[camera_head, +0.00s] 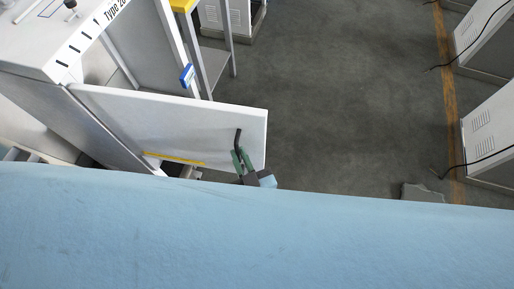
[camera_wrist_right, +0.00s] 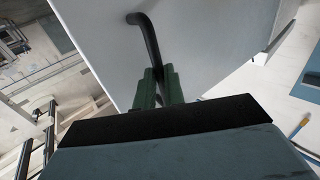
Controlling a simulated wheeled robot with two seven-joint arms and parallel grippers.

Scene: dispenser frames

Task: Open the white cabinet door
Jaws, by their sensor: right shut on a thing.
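The white cabinet (camera_head: 45,45) stands at the upper left of the head view. Its white door (camera_head: 190,122) stands swung out from the cabinet, and part of the interior shows behind it. A black handle (camera_head: 238,138) is near the door's free edge. My right gripper (camera_head: 242,160) is at the handle, with its green fingers shut on it. In the right wrist view, the curved black handle (camera_wrist_right: 149,40) runs down from the door (camera_wrist_right: 220,40) between the green fingers (camera_wrist_right: 160,88). My left gripper is not in view.
A large light blue surface (camera_head: 250,240) fills the bottom of the head view and hides what lies beneath. Grey floor (camera_head: 340,100) is open to the right of the door. White machines (camera_head: 490,135) with black cables stand at the far right.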

